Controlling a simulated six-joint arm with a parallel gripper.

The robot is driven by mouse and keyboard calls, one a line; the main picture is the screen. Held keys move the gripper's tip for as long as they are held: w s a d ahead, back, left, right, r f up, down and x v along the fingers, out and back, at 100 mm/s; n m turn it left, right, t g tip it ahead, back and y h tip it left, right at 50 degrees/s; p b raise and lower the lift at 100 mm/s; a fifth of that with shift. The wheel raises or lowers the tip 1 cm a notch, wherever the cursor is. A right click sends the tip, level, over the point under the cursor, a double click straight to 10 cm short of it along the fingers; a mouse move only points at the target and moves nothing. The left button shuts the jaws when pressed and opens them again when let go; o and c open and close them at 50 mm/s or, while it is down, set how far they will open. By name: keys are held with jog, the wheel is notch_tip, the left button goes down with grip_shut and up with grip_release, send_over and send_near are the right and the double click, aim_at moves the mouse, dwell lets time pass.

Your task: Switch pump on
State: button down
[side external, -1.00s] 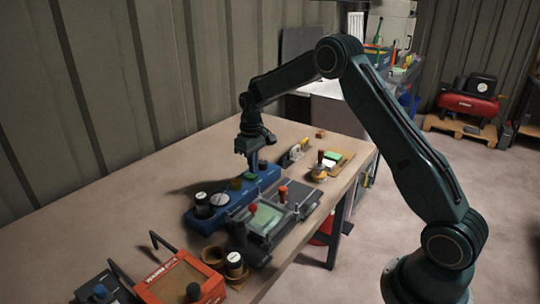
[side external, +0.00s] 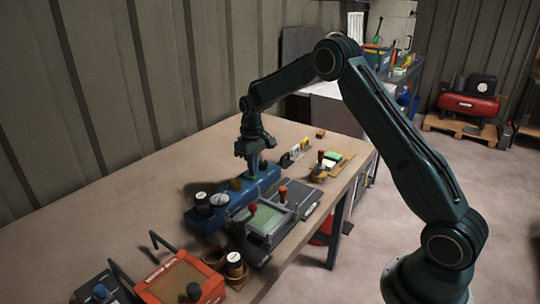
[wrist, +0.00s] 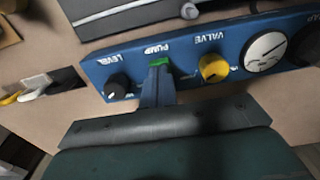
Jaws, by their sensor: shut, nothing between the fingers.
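The blue pump panel (side external: 262,187) lies on the bench, and its near part fills the top of the wrist view (wrist: 190,75). Under its PUMP label is a small green switch (wrist: 159,62), partly hidden by my fingers. My gripper (wrist: 157,80) is shut and empty, with its fingertips right at the green switch; I cannot tell whether they touch it or which way it is set. In the side view my gripper (side external: 255,171) points down over the panel. A yellow VALVE knob (wrist: 213,68) and a black LEVEL knob (wrist: 117,88) sit on either side of the switch.
A round white gauge (wrist: 265,51) is on the same panel. A grey tray-like fixture (side external: 268,218) with red knobs stands close in front of it. An orange-red box (side external: 180,278) is at the near end.

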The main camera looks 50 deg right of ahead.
jog(key=shift+f, duration=0.3)
dwell(0.4)
jog(key=shift+r, duration=3.5)
jog(key=shift+r, duration=0.1)
